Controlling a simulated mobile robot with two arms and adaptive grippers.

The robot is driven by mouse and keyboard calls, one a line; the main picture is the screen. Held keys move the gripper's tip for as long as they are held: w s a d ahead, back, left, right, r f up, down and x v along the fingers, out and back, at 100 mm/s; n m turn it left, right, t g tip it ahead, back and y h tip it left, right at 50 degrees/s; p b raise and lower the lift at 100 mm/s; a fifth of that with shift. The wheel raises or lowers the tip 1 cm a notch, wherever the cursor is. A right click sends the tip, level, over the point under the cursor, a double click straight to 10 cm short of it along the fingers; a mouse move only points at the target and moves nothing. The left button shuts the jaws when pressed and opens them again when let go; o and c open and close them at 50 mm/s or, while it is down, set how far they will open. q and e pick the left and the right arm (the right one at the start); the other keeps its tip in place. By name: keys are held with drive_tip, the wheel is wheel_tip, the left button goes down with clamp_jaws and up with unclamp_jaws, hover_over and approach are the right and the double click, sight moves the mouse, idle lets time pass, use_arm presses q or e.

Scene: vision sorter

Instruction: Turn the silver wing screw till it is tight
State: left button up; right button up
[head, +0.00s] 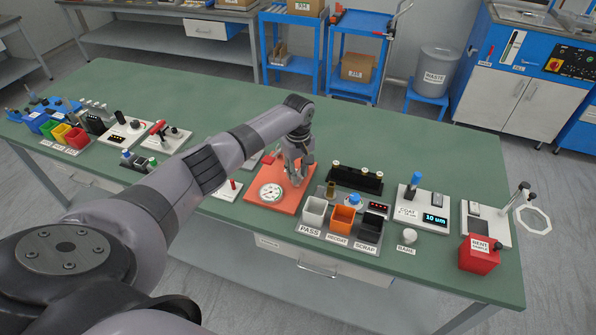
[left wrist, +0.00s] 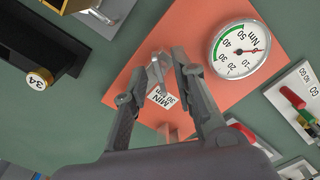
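The silver wing screw (left wrist: 156,72) stands on the orange plate (left wrist: 120,87) beside a small "MIN 30" label (left wrist: 161,97). My left gripper (left wrist: 158,66) is open, with its fingertips on either side of the wing screw in the left wrist view; I cannot tell whether they touch it. In the head view the left gripper (head: 296,165) is over the back of the orange plate (head: 285,205) and hides the screw. A round white Nm dial (left wrist: 240,48) is on the plate; its red needle points away from the green band. My right gripper is not in view.
A black rack (head: 355,179) with several capped pieces stands right of the plate. A red-handled GO/NO GO fixture (left wrist: 298,105) is near the dial. The table behind the plate is clear.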

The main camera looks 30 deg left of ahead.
use_arm(q)
drive_tip(key=shift+c, duration=0.4)
clamp_jaws()
